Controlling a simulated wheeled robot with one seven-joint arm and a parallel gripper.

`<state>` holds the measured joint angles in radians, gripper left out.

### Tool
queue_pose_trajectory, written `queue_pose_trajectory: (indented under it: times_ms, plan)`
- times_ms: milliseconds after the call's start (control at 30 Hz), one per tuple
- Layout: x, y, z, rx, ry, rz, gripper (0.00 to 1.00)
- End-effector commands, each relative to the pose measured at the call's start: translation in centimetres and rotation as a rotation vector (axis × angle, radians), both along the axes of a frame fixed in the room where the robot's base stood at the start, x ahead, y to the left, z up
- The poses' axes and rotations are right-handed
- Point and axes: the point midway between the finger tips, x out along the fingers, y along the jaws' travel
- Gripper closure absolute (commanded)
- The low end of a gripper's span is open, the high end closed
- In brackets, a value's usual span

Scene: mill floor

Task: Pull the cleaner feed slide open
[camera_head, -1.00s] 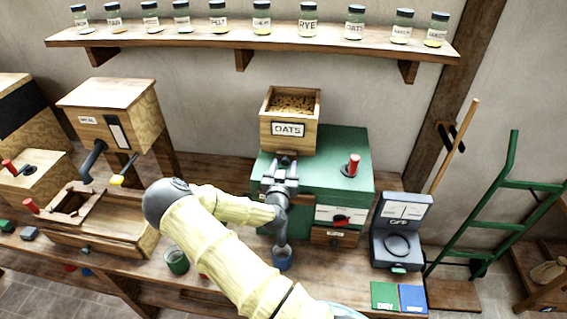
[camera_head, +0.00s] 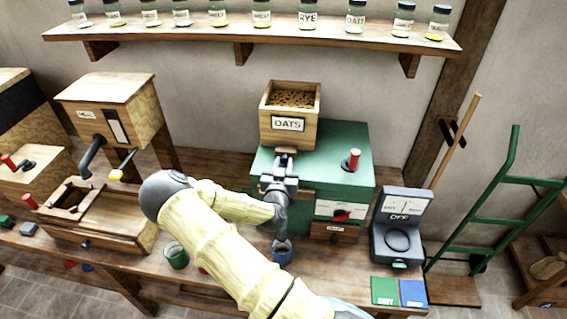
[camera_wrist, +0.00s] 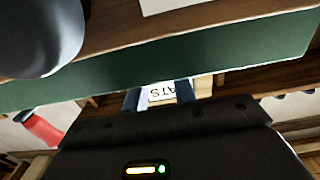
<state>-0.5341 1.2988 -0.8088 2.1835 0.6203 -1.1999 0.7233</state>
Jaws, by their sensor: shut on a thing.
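The cleaner is a green box (camera_head: 335,160) with a wooden hopper (camera_head: 272,134) labelled OATS on top, filled with grain. The feed slide's small brown end (camera_head: 287,150) shows just below the hopper's front. My gripper (camera_head: 285,158) is shut on the slide at the front edge of the green top. In the wrist view my gripper (camera_wrist: 158,98) has its two fingers either side of the upside-down OATS label (camera_wrist: 162,92). The fingers hide most of the slide, so how far it is out cannot be told.
A red-handled crank (camera_head: 352,160) stands right of the hopper. A grey scale (camera_head: 398,230) is at the right, and a wooden mill (camera_head: 110,115) at the left.

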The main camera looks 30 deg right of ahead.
Motion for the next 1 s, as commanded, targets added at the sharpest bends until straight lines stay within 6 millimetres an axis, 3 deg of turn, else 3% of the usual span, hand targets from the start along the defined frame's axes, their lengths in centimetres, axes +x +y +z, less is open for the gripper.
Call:
queue_pose_trajectory:
  times_ms: [133, 567, 600, 667, 1000]
  plan:
    - [-1.2, 1.4, -0.4, 0.004, -0.001, 0.003, 1.0]
    - [-1.8, 2.0, -0.1, 0.001, 0.004, 0.002, 1.0]
    - [-1.8, 2.1, -0.2, 0.001, 0.004, 0.003, 0.65]
    - [-1.7, 2.2, -0.2, 0.001, 0.004, 0.004, 0.53]
    - [-1.8, 2.2, -0.1, 0.001, 0.002, 0.004, 0.53]
